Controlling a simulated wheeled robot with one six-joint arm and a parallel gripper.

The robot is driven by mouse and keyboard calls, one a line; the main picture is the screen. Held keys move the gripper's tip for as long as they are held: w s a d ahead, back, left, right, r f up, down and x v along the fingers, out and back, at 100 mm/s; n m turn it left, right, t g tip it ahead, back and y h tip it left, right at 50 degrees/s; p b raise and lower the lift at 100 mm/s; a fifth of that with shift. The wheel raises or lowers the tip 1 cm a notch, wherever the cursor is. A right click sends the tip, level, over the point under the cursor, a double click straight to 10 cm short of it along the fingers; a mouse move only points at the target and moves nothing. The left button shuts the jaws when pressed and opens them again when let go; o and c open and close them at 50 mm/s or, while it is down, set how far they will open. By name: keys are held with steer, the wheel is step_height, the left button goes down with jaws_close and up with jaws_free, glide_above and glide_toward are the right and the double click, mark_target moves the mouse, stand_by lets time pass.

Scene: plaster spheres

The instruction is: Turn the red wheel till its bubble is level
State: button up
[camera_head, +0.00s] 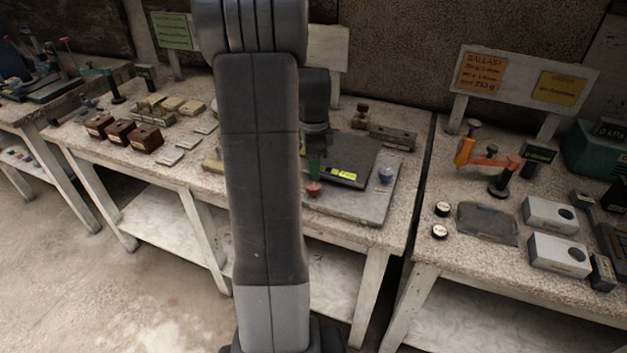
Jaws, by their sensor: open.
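The red wheel (313,188) is a small knob at the front left corner of a grey levelling plate (345,208) on the middle bench. A dark flat block (352,158) lies on the plate, with bright yellow-green bubble vials (348,173) along its front. The bubbles are too small to read. A blue wheel (385,174) is at the plate's right side. My gripper (317,155) points down just above the red wheel, partly hidden by my arm. It is open; I cannot tell whether it touches the wheel or the green part there.
My upright arm covers the bench left of the plate. Brown boxes (133,134) and small blocks stand farther left. A dark metal bar (393,136) lies behind the plate. A right-hand bench carries an orange clamp-like tool (485,157) and pale boxes (550,215).

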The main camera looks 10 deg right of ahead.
mark_target(314, 184)
step_height(314, 184, down, 6)
steer(key=shift+f, duration=0.15)
steer(key=shift+c, duration=0.2)
steer(key=c, duration=0.7)
